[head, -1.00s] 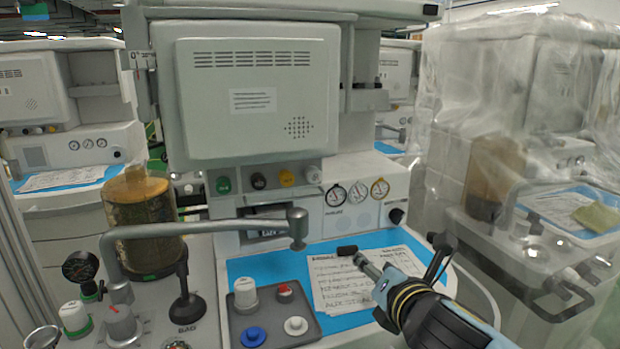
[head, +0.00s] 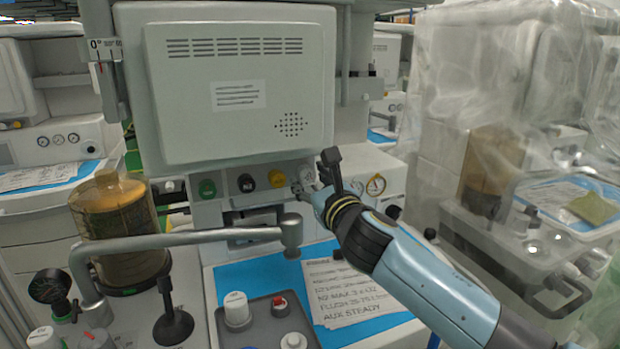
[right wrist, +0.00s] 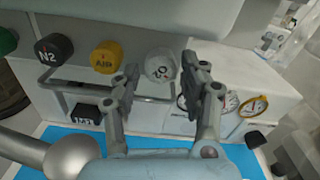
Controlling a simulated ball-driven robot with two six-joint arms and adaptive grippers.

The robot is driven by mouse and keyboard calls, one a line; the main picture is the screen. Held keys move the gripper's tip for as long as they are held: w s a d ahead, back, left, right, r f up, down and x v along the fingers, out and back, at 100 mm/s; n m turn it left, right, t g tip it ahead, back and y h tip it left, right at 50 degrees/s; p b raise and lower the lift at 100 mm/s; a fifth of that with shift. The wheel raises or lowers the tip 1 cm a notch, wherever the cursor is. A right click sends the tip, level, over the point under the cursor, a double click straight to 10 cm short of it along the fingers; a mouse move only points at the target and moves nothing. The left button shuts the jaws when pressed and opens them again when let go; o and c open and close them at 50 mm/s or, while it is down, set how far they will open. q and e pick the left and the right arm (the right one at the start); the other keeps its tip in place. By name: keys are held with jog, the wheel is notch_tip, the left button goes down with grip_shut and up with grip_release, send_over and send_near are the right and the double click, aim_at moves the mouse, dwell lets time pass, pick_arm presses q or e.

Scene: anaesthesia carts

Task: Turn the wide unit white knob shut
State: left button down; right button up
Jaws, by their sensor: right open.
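The white knob (right wrist: 160,66), marked O2, is at the right end of a row of knobs on the cart's front, below the big grey panel. In the head view it is mostly hidden behind my right gripper (head: 310,184). In the right wrist view my right gripper (right wrist: 161,82) is open, with one finger to each side of the knob in the picture. The knob looks to be just ahead of the fingertips; I cannot tell whether they touch it. My left gripper is not in view.
A yellow knob (right wrist: 106,58) and a black knob (right wrist: 53,50) sit left of the white one. A metal rail (right wrist: 62,88) runs under them. Gauges (right wrist: 253,106) are at the right. A grey pipe arm (head: 185,238) crosses in front. A grey tray (head: 262,325) holds several knobs.

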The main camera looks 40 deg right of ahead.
jog(key=shift+w+d, duration=0.15)
jog(key=shift+w, duration=0.35)
jog(key=shift+c, duration=1.7)
jog(key=shift+s, duration=0.1)
jog(key=c, duration=0.5)
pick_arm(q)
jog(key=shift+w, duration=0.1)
pick_arm(e)
jog(key=shift+c, duration=0.2)
